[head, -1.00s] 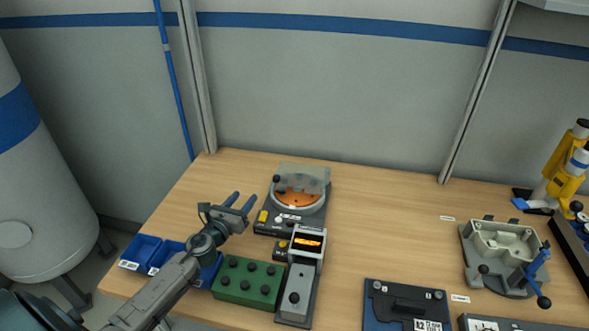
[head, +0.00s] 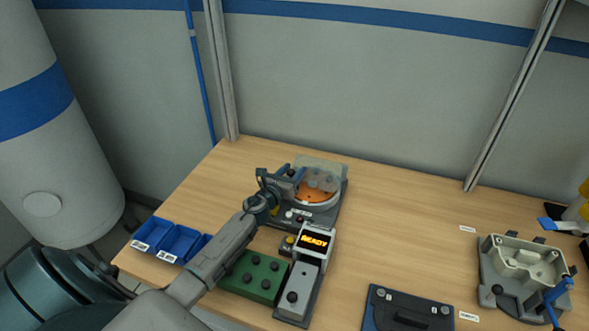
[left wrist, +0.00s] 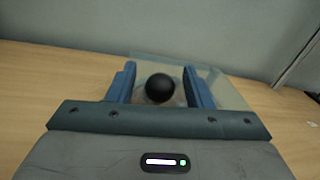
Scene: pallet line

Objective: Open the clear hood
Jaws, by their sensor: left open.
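The clear hood (head: 319,172) is a see-through cover over a round orange plate (head: 316,196) on a dark grey device (head: 325,217). It looks lowered over the plate. In the left wrist view, the hood (left wrist: 225,88) shows as a pale pane with a black ball knob (left wrist: 160,88) in front. My left gripper (head: 294,176) is at the hood's left side in the head view. Its blue fingers are open, one on each side of the knob, with gaps visible; contact cannot be told. The right gripper is out of view.
A green block with black knobs (head: 256,277) and blue bins (head: 180,242) lie near my left arm. A grey fixture (head: 522,265) stands at right. The table's middle is clear.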

